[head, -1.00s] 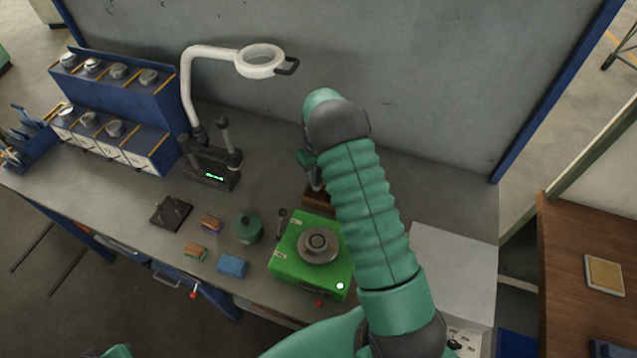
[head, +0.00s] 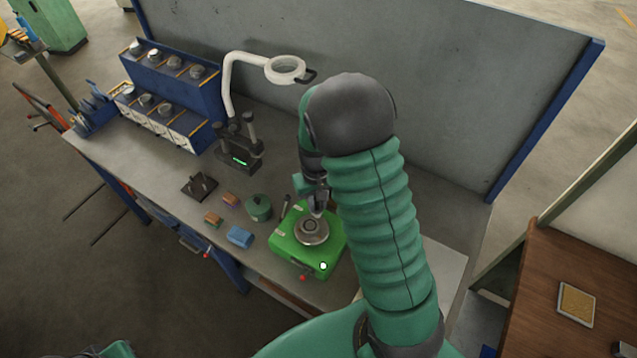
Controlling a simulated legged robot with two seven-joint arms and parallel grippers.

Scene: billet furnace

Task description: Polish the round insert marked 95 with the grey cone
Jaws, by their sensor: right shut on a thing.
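A round grey metal insert (head: 312,234) with a hole in its middle sits on the green polishing machine (head: 292,262). Any number on it is too small to read. My right gripper (head: 318,200) points down just above the insert, shut on a small grey piece that looks like the cone (head: 318,211). The cone's tip is at or just above the insert's middle; I cannot tell whether they touch. My right arm hides part of the machine's right side. My left gripper is out of view.
Left of the machine are a green pot (head: 259,207), a blue block (head: 239,236), small brown blocks (head: 230,199) and a dark pegged plate (head: 199,187). A magnifier lamp (head: 232,88) and a blue rack (head: 172,82) with round inserts stand behind.

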